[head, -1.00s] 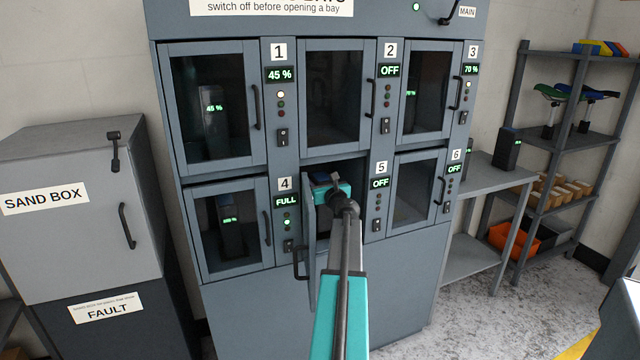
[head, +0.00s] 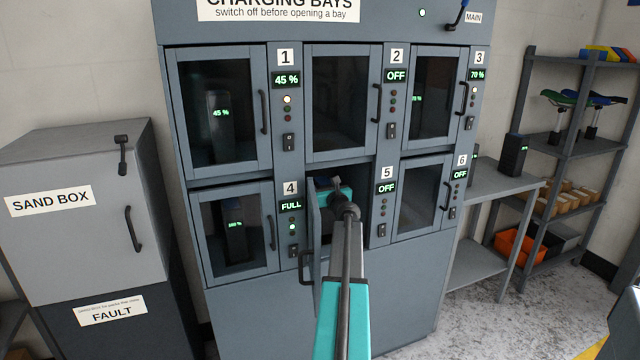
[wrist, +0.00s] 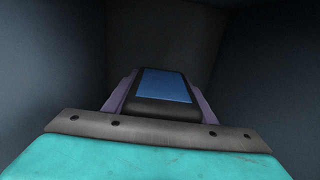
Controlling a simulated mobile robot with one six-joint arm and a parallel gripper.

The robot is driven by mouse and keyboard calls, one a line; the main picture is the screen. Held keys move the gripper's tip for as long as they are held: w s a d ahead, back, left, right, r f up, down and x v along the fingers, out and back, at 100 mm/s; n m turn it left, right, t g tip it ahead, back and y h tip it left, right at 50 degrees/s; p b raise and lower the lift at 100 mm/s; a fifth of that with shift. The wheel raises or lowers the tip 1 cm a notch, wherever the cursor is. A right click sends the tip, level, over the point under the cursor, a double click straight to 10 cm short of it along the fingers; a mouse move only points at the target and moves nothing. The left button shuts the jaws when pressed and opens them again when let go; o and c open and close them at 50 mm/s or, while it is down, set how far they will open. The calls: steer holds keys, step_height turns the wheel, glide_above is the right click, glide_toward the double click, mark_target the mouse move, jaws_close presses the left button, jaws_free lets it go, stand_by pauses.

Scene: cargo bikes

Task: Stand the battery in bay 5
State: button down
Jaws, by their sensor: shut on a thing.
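Bay 5 is the lower middle bay, and its door (head: 315,220) stands open, hinged on the left. My gripper (head: 334,188) reaches into the bay opening, and my arm hides most of the inside in the head view. In the wrist view my gripper (wrist: 155,97) is shut on the battery (wrist: 162,86), a dark block with a blue top face. Purple finger edges show on both sides of it. Dark bay walls surround it. The battery's foot is hidden, so I cannot tell whether it touches the bay floor. The panel beside bay 5 (head: 386,188) reads OFF.
Bays 1 (head: 217,112), 4 (head: 235,235) and 3 (head: 434,98) are closed with batteries behind their doors. Bays 2 (head: 338,100) and 6 (head: 420,200) are closed. A dark battery (head: 513,154) stands on the side table (head: 490,184). A sand box (head: 85,205) stands left.

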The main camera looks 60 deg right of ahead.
steer(key=shift+f, duration=1.3)
steer(key=c, duration=0.8)
jaws_free()
steer(key=shift+f, duration=0.1)
steer(key=shift+r, duration=0.2)
steer(key=v, duration=1.2)
steer(key=shift+f, duration=0.1)
